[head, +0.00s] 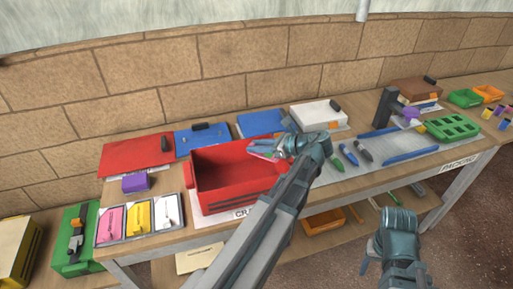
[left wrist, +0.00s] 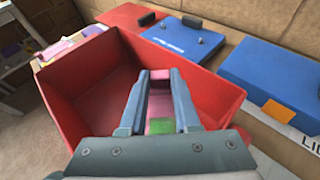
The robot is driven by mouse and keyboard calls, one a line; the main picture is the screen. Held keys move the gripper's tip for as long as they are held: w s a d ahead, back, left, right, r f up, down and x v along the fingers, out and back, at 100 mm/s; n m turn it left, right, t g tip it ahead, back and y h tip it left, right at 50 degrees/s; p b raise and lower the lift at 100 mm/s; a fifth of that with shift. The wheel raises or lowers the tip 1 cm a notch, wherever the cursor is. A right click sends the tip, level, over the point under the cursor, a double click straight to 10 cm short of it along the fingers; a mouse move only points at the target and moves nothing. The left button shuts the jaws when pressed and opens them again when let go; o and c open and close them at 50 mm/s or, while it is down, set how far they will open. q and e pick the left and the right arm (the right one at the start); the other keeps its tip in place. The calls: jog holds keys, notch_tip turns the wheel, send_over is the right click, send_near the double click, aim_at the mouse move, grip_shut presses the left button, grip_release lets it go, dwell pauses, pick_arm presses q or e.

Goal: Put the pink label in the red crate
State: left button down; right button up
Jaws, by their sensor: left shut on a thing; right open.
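The red crate (head: 240,192) stands open on the table, and its inside looks empty where I can see it. My left gripper (head: 258,152) is over the right part of the crate, shut on a thin pink label (left wrist: 160,100). In the left wrist view the label lies between the two fingers, with the crate (left wrist: 215,90) open below and around it. A green patch shows behind the label, close to the gripper's body. My right gripper (head: 398,222) is open and empty, in front of the table at the lower right.
A tray (head: 124,239) with pink, yellow and white pieces stands left of the crate, near a purple block (head: 135,183). A red folder (head: 138,155) and blue folders (head: 203,139) lie behind. Tools and a green holder (head: 452,128) are to the right.

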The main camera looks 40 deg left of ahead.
pick_arm(q)
jog(key=shift+f, duration=0.1)
jog(key=shift+f+b, duration=0.5)
jog(key=shift+b, duration=0.15)
jog(key=c, duration=0.6)
grip_release()
jog(key=shift+c, duration=0.2)
jog(key=shift+r+p, duration=0.6)
jog(key=shift+p+v, duration=2.35)
jog(key=shift+v, duration=3.65)
